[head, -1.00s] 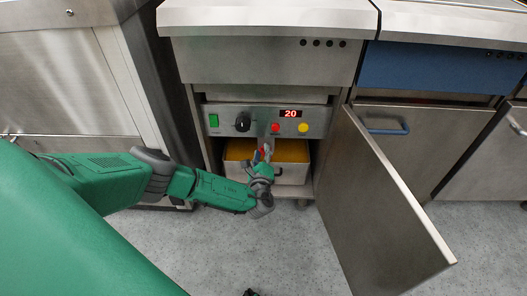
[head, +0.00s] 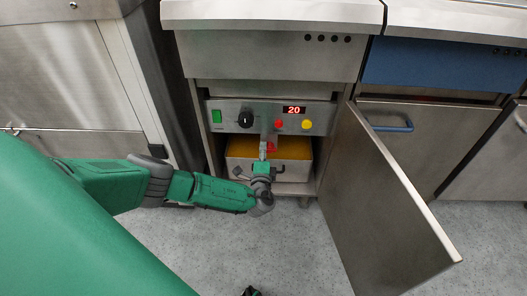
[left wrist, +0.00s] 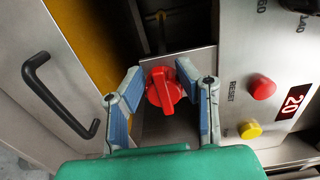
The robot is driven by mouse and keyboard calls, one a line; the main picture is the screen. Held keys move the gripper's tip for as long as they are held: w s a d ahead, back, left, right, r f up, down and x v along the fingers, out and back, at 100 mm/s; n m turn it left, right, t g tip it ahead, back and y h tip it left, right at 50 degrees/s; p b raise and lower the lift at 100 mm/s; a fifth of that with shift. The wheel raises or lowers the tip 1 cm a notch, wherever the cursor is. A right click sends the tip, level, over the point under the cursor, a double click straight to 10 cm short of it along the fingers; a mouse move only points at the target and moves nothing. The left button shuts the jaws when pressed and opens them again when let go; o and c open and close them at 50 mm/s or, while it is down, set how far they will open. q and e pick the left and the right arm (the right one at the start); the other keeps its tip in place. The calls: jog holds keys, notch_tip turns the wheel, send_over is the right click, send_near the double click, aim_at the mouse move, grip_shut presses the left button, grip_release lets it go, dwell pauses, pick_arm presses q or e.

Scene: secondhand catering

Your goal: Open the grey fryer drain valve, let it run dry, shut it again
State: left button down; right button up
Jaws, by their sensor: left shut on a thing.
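The drain valve has a red handle (left wrist: 163,90) on a grey plate, under the fryer's control panel (head: 228,116). It also shows in the head view (head: 271,146), partly hidden by my gripper. My left gripper (left wrist: 163,78) has one finger on each side of the red handle and is shut on it; it also shows in the head view (head: 264,154). A steel drain pan (head: 238,170) stands under the valve with yellow-brown content. I cannot see any flow.
The cabinet door (head: 385,190) stands open on the right. The panel carries a green switch, a black dial (head: 245,119), red and yellow buttons, and a display (head: 293,110) reading 20. The pan has a black handle (left wrist: 60,95). Speckled floor in front is mostly clear.

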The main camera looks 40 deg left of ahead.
pick_arm(q)
jog(key=shift+s+d+f, duration=0.1)
jog(key=shift+d+f, duration=0.15)
jog(key=shift+f, duration=0.05)
jog(key=c, duration=1.2)
grip_release()
jog(key=shift+r, duration=0.1)
jog(key=v, duration=1.1)
jog(key=shift+s, duration=0.35)
jog(key=shift+d, duration=0.1)
